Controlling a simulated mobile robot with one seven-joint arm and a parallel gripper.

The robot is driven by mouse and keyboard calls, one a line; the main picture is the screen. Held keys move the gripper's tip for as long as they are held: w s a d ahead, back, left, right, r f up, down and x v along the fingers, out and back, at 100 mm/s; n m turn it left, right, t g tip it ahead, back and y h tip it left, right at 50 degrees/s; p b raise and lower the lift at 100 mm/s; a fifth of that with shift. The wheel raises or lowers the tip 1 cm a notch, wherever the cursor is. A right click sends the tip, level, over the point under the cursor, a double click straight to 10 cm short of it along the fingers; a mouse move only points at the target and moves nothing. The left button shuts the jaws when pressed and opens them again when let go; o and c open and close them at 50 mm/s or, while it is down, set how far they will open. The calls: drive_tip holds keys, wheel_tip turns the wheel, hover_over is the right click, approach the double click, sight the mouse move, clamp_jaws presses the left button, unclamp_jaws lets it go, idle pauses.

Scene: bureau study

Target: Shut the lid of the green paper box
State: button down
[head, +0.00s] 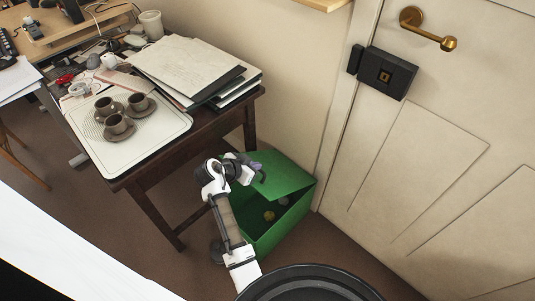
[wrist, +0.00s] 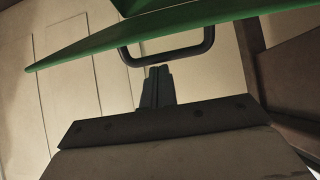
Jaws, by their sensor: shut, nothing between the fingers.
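The green paper box (head: 262,238) stands on the floor between the desk and the door. Its green lid (head: 285,177) is raised and tilted, leaving a gap into the box. In the wrist view the lid (wrist: 210,15) crosses the top as a thin green slab, with a dark loop handle (wrist: 165,57) at its edge. My gripper (head: 259,173) is at the lid's left part in the head view. In the wrist view its fingers (wrist: 156,72) are shut and empty, with the tips just below the handle. Whether they touch the lid or handle is unclear.
A yellowish ball (head: 269,215) and a greyish item lie inside the box. The desk (head: 201,124), left of the box, bears a tray (head: 160,139) with cups and stacked papers (head: 191,63). The door (head: 430,150) is close on the right. Brown floor (head: 330,250) shows in front.

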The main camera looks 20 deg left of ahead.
drive_tip(key=s+a+f+t+b, duration=0.1)
drive_tip(key=s+f+b, duration=0.3)
drive_tip(key=f, duration=0.3)
drive_tip(key=shift+s+a, duration=0.4)
drive_tip(key=shift+s, duration=0.15)
drive_tip(key=shift+r, duration=0.1)
